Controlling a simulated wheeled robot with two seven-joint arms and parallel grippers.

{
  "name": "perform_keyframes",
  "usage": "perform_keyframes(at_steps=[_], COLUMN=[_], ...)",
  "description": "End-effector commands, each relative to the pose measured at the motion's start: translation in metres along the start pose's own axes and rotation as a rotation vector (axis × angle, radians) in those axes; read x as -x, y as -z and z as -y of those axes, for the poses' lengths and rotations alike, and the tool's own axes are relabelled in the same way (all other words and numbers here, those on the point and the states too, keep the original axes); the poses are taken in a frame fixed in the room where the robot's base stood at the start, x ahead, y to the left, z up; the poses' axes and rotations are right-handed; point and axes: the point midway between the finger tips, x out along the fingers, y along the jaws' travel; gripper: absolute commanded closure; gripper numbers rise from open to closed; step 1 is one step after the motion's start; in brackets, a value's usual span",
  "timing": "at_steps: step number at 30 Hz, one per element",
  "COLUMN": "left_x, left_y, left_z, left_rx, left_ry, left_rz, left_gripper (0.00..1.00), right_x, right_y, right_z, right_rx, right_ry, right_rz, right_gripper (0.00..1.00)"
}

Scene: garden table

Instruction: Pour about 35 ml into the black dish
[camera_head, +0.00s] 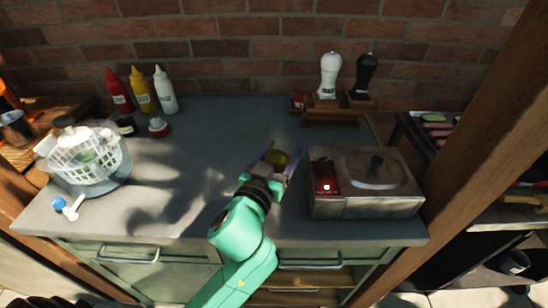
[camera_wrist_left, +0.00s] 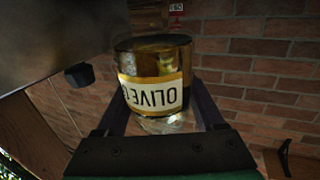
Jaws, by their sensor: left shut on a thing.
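My left gripper (camera_head: 279,163) is shut on an olive oil bottle (camera_head: 280,157), over the middle of the worktop. In the left wrist view the bottle (camera_wrist_left: 154,75) sits between the two fingers. Its label reads upside down in that turned-over picture, so the bottle looks about upright. Yellow-brown oil shows in it. A small, dark round thing (camera_head: 126,126), perhaps the black dish, lies at the back left, in front of the squeeze bottles and well away from the gripper. Its inside is too small to make out. My right gripper is not in view.
A metal box with a lid (camera_head: 366,183) stands just right of the gripper. A white basket (camera_head: 92,156) is at left, squeeze bottles (camera_head: 143,91) at the back left, and a wooden rack with two mills (camera_head: 335,106) behind. The left-middle worktop (camera_head: 200,150) is clear.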

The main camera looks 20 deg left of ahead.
Motion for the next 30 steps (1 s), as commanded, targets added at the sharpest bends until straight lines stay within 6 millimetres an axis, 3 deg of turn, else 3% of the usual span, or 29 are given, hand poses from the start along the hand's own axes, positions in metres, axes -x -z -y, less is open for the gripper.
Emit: perform_keyframes(at_steps=[8,25,30], left_x=[-0.002,-0.014,-0.019], left_y=[-0.001,-0.009,-0.031], left_z=[0.001,0.007,0.009], left_rx=[0.046,0.201,0.249], left_ry=[0.003,0.005,0.004], left_rz=[0.102,0.433,0.533], left_gripper=[1.00,1.00,1.00], right_x=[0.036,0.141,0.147], right_y=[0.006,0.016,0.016], right_z=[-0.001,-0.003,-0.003], right_rx=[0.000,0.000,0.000], right_ry=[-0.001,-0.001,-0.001], right_rz=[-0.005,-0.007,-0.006], right_gripper=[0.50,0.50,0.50])
